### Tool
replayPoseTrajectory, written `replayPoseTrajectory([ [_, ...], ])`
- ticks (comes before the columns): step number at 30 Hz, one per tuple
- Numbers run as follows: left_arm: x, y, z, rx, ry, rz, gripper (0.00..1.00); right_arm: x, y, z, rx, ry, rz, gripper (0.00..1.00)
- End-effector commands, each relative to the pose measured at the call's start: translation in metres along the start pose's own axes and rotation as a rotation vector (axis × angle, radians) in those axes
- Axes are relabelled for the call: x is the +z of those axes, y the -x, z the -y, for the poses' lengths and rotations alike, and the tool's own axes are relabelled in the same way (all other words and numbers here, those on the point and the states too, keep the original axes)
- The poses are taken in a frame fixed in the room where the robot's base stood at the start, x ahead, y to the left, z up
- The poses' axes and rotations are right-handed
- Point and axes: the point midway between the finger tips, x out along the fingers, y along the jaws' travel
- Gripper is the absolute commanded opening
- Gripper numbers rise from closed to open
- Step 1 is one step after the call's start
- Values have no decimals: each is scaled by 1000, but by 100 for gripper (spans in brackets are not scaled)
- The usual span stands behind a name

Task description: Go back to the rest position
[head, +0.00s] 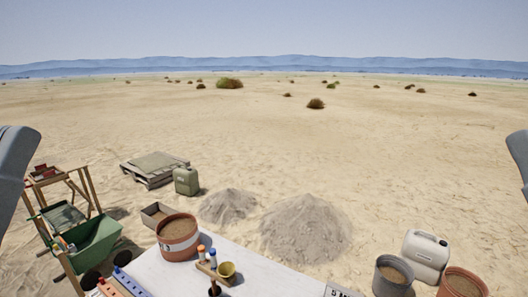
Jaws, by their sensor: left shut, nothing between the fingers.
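Grey rounded parts of my two arms show at the picture's edges in the head view, one at the far left and one at the far right. No fingers of either gripper can be made out; both grippers are outside the picture. Neither arm part reaches over the white table (160,275) at the bottom. No held object shows.
On the table stand a sand-filled terracotta pot (178,250) and a small rack with bottles and a yellow cup (226,270). Around it are a green bin (95,240), a jerrycan (186,181), sand piles (305,230), buckets (392,278) and a white canister (425,255).

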Motion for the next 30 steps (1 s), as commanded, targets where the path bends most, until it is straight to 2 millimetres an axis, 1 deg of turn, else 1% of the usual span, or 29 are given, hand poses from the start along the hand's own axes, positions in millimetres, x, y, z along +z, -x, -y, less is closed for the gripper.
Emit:
replayPoseTrajectory([
  [1, -29, -32, 0, -1, -1, 1, 0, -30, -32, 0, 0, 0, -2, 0],
  [6, -76, -84, 0, -2, -4, 1, 0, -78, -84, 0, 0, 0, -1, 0],
  [9, -97, -107, 1, -2, -4, 2, 0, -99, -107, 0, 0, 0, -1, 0],
  [10, -101, -112, 1, -2, -4, 2, 0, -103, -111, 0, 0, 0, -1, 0],
  [12, -107, -118, 1, -2, -5, 2, 0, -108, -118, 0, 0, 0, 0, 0],
  [14, -108, -120, 1, -2, -5, 2, 0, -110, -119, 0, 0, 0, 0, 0],
  [26, -106, -116, 1, -3, -7, 2, 0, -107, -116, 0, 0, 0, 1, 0],
  [27, -107, -117, 1, -3, -15, -5, 0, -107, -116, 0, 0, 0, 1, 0],
  [29, -116, -116, 1, -3, -26, -44, 0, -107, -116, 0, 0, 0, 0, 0],
  [30, -127, -116, 1, -7, -39, -94, 0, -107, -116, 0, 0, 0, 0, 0],
])
